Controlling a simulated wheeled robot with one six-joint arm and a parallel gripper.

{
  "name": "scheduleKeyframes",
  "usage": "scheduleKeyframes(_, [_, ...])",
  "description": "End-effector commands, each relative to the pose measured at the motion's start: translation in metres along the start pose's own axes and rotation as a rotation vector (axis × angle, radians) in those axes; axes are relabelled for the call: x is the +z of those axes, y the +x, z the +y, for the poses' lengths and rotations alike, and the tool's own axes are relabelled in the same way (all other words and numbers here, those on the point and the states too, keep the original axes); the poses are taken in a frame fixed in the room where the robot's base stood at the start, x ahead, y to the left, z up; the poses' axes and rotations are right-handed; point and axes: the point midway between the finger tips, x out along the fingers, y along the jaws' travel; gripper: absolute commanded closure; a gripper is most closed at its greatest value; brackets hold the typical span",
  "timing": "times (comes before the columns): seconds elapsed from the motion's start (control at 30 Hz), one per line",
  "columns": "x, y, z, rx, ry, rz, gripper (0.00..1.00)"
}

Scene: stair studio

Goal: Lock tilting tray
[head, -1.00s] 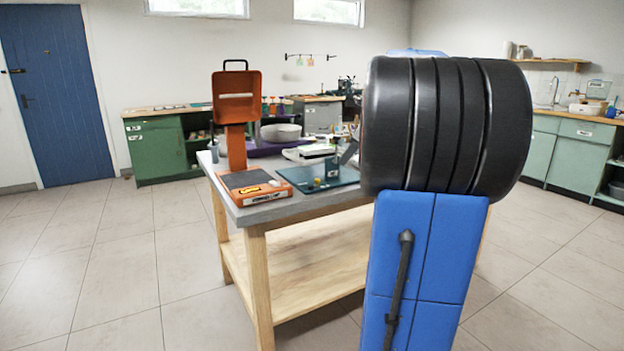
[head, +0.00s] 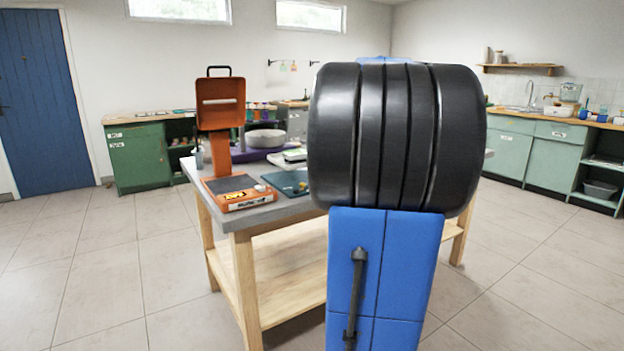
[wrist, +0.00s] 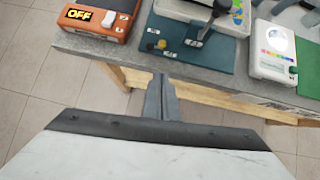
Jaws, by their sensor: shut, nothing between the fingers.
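I cannot tell for sure which piece is the tilting tray. A pale tray-like piece (wrist: 178,10) sits behind the lever, cut off by the frame's top. In the head view the teal board (head: 285,182) is partly hidden by my arm. My gripper (wrist: 160,78) is shut and empty, pointing towards the table edge, just short of the board in the picture. The head view hides it.
An orange press-like device (head: 220,118) stands left on the grey-topped table (head: 250,216); its base shows OFF (wrist: 98,18). A white device with coloured marks (wrist: 278,45) sits right of the board. A purple tray (head: 254,154) is farther back. Floor at left is clear.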

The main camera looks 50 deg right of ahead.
Motion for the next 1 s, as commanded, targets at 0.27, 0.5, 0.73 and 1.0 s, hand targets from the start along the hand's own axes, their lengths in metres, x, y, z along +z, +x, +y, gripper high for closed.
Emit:
scheduleKeyframes(0.27, [0.000, 0.032, 0.000, 0.003, -0.001, 0.002, 1.00])
scheduleKeyframes(0.5, [-0.001, 0.075, 0.001, 0.003, -0.001, 0.003, 1.00])
scheduleKeyframes(0.73, [0.007, 0.109, 0.001, 0.002, -0.002, 0.001, 1.00])
scheduleKeyframes(1.0, [0.023, 0.128, 0.000, 0.000, -0.001, 0.001, 1.00])
